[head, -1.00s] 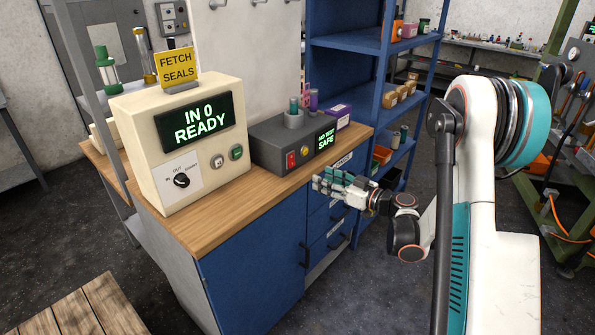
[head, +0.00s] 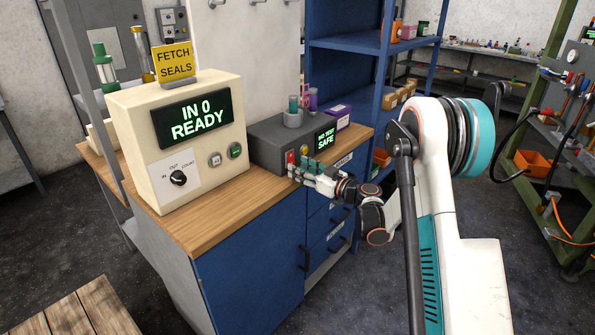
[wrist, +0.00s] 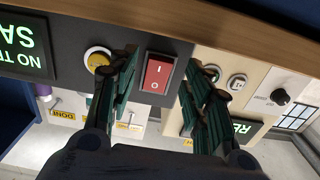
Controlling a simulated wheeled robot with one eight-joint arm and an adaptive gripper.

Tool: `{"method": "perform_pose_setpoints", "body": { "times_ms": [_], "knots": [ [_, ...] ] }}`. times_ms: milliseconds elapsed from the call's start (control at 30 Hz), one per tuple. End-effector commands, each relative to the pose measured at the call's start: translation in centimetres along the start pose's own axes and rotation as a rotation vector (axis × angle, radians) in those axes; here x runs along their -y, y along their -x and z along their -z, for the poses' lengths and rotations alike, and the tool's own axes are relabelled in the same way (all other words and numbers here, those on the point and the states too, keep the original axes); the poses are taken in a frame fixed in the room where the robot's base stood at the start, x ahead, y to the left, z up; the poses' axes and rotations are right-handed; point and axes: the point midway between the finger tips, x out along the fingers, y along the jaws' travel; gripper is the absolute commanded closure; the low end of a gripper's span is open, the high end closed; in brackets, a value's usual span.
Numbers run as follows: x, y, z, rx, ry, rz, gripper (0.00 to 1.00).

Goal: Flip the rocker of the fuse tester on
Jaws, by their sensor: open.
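The fuse tester (head: 268,140) is a dark grey box on the wooden bench, its green screen (head: 326,138) reading "NO TEST SAFE". Its red rocker (head: 290,158) is low on the front face. In the wrist view the rocker (wrist: 158,73) shows upside down, between my fingers, with I and O marks; which side is pressed is unclear. A yellow round button (wrist: 98,60) sits beside it, near one finger. My gripper (head: 298,168) is open and empty, with its green fingertips close in front of the rocker. I cannot tell whether they touch the panel.
A cream counter box (head: 205,160) reading "IN 0 READY" stands left on the bench, with a knob and two buttons. A yellow "FETCH SEALS" sign (head: 173,62) tops it. The bench top (head: 205,215) is clear in front. A blue shelf (head: 350,40) stands behind.

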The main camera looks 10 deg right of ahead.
Motion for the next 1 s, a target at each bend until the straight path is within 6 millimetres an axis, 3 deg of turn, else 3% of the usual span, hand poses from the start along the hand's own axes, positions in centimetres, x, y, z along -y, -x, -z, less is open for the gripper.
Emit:
{"method": "perform_pose_setpoints", "body": {
  "times_ms": [200,500,567,700,1000],
  "knots": [
    [0.0,-1.7,-0.1,0.0,0.0,0.0,0.55],
    [0.0,-1.9,0.0,0.0,0.0,0.0,0.55],
    [0.0,-1.9,0.0,0.0,0.0,0.0,0.66],
    [0.0,-1.9,0.0,0.0,0.0,0.0,0.98],
    [0.0,-2.1,-0.2,-0.049,-0.001,0.001,0.99]
  ]
}}
